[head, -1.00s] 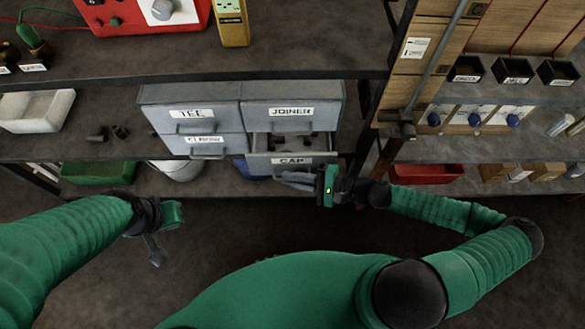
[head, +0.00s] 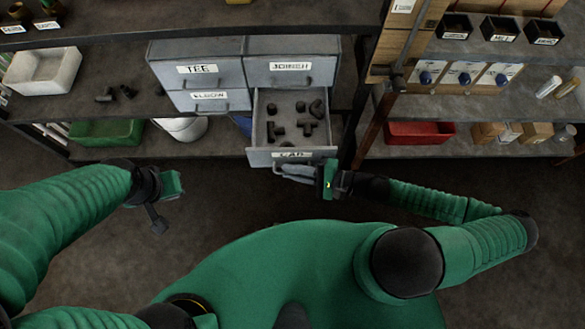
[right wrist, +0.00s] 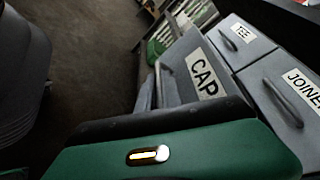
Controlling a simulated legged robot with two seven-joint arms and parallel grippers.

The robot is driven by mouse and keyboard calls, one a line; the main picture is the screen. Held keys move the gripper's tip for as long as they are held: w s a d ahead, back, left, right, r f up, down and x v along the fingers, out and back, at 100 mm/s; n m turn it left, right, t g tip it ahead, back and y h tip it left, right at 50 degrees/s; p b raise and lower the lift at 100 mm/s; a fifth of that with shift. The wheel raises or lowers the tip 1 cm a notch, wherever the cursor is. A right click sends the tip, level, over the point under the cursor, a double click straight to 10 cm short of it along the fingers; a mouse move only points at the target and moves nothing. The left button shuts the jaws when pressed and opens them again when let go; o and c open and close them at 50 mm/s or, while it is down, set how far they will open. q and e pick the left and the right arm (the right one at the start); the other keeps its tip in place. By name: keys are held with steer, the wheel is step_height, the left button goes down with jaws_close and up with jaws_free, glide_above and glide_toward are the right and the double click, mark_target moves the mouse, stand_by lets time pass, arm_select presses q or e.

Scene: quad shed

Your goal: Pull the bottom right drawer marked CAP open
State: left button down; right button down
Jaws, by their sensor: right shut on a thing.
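The CAP drawer (head: 262,154) is the bottom right one of the grey cabinet (head: 152,66). It stands far out, and several dark pipe fittings (head: 306,128) lie inside. My right gripper (head: 290,170) is at its front and shut on the drawer's handle, which the fingers partly hide. In the right wrist view the CAP label (right wrist: 205,74) shows on the drawer front, with the handle (right wrist: 158,86) beside it. My left gripper (head: 158,215) hangs at the left, away from the cabinet; its jaw gap does not show clearly.
The TEE, JOINER and ELBOW drawers are closed. A green bin (head: 105,132) and a white bucket (head: 182,129) stand left of the open drawer on the lower shelf. A red bin (head: 420,133) is at the right. The floor in front is clear.

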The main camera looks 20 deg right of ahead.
steer(key=c, duration=1.8)
jaws_free()
steer(key=p+v, duration=0.2)
steer(key=v, duration=1.5)
steer(key=shift+p, duration=0.4)
steer(key=shift+w, duration=0.1)
